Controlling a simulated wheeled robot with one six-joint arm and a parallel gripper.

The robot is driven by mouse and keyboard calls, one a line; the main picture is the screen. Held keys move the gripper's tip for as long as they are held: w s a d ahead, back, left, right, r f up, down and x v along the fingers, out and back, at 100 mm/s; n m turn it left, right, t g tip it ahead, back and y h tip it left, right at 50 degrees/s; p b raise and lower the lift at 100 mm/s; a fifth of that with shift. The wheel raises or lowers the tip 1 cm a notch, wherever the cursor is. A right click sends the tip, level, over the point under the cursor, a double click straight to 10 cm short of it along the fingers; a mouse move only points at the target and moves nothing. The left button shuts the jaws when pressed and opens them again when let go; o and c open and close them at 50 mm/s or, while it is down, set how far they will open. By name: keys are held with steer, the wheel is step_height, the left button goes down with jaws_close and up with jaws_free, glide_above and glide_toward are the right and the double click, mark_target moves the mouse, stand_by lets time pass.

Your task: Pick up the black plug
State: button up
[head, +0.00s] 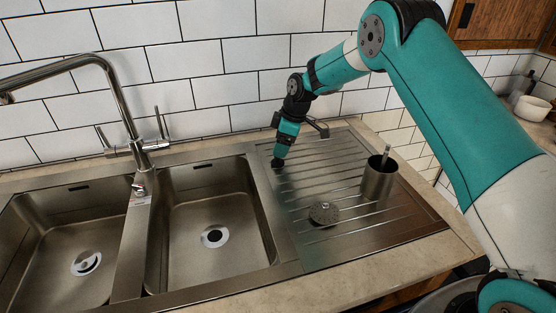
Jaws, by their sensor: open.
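My gripper (279,158) points down over the far left corner of the ribbed steel drainboard (300,246), just right of the right basin. A small dark thing (277,164), which looks like the black plug, sits right at the fingertips on the drainboard. It is too small, and too close to the fingers, to tell whether they are around it or touching it. The finger gap is too small to make out, but nothing is seen lifted.
A round grey textured disc (323,213) lies mid-drainboard. A metal cup (380,180) with a utensil stands to its right. The right basin (212,205) and left basin (75,235) look empty apart from drains. A tall tap (125,110) rises between them. A tiled wall (215,60) closes the back.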

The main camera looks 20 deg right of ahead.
mark_target(278, 159)
steer(key=p+x, duration=0.1)
steer(key=x, duration=0.4)
steer(key=shift+d+f+p, duration=0.1)
steer(key=shift+d+p, duration=0.05)
steer(key=shift+p, duration=0.25)
steer(key=c, duration=1)
steer(key=shift+o, duration=0.2)
